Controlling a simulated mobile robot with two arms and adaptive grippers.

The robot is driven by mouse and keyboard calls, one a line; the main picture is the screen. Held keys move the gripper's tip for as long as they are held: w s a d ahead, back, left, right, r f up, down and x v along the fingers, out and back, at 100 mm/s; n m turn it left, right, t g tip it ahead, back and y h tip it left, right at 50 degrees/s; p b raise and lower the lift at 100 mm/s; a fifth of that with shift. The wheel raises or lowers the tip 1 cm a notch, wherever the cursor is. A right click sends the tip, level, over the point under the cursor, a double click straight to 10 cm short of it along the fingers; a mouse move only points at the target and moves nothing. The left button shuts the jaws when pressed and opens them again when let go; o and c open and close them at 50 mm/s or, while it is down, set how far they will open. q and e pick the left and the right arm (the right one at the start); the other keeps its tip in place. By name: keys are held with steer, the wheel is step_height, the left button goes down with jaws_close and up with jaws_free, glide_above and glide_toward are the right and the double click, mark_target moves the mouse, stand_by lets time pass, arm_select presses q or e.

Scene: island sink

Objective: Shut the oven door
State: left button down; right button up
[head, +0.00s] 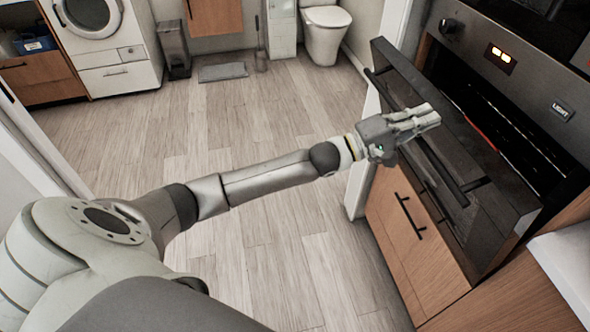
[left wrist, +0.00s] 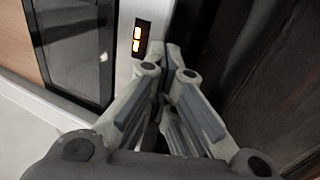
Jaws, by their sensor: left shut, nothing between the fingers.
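The dark oven door (head: 490,225) is partly open at the right of the head view, tilted outward from the oven (head: 535,80). A gap along its top shows the dark inside with racks and a reddish strip. A bar handle (head: 443,168) runs across the door's outer face. My left gripper (head: 432,115) is shut and empty, and overlaps the upper part of the door in the head view. I cannot tell whether it touches the door. Its closed fingers (left wrist: 172,65) show in the left wrist view, near the oven's lit display (left wrist: 137,38). My right gripper is not in view.
A wooden drawer front (head: 410,225) with a dark handle is below the oven door. A white counter corner (head: 570,265) is at the lower right. The wood floor (head: 255,120) is clear to the left. A washing machine (head: 105,45), bin and toilet (head: 325,30) stand at the back.

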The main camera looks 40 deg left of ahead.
mark_target(443, 109)
arm_select(q)
steer(key=shift+g+y, duration=0.4)
steer(key=p+x, duration=0.1)
steer(key=x, duration=0.1)
steer(key=r+x, duration=0.1)
steer(key=x, duration=0.1)
steer(key=shift+p, duration=0.35)
steer(key=x, duration=0.3)
steer(key=b+x, duration=0.1)
steer(key=x, duration=0.1)
steer(key=shift+d+f, duration=0.15)
steer(key=shift+f, duration=0.15)
steer(key=shift+x, duration=0.8)
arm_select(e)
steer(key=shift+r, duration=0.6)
